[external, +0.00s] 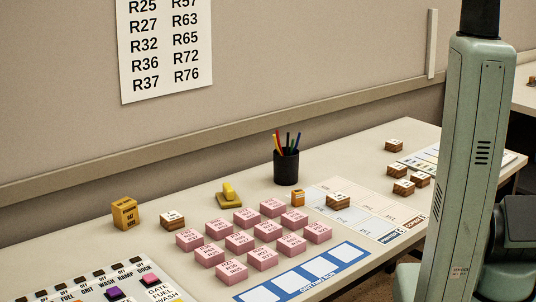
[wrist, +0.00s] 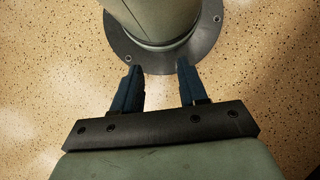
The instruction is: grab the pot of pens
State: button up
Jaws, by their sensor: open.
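The pot of pens (external: 286,167) is a black cylinder standing upright on the table, near the wall, with several coloured pens sticking out of its top. My gripper (wrist: 159,82) shows in the wrist view with its two dark blue fingers apart and nothing between them. It points down at the speckled floor and my own round base. The pot is not in the wrist view, and my gripper is not visible in the external view, where only parts of my arm stand at the right.
Several pink blocks (external: 239,240) stand in rows in front of the pot. A small orange block (external: 298,198) is close to its right, and a yellow stamp-like object (external: 229,195) is to its left. Wooden blocks (external: 338,201) lie further right. The wall (external: 200,140) is behind.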

dwell(0.3)
jog(key=o, duration=1.1)
